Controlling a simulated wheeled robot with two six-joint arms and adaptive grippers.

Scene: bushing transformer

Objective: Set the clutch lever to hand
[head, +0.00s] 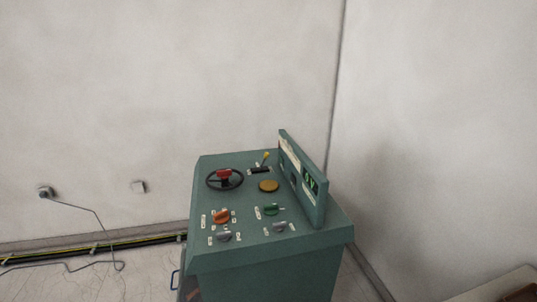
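A green control cabinet (270,260) stands near the corner of the room. On its top, toward the back, a small lever with a yellow knob (266,155) rises from a black slot or base (259,170); it looks like the clutch lever. It tilts slightly to the right in the picture. Its label is too small to read, so I cannot tell which setting it is at. Neither of my grippers is in view.
The top also carries a black handwheel with a red centre (224,178), a brass disc (268,186), an orange knob (221,217), a green knob (271,209) and grey knobs (280,227). An upright panel (303,180) borders the right side. Cables (95,247) run along the left wall.

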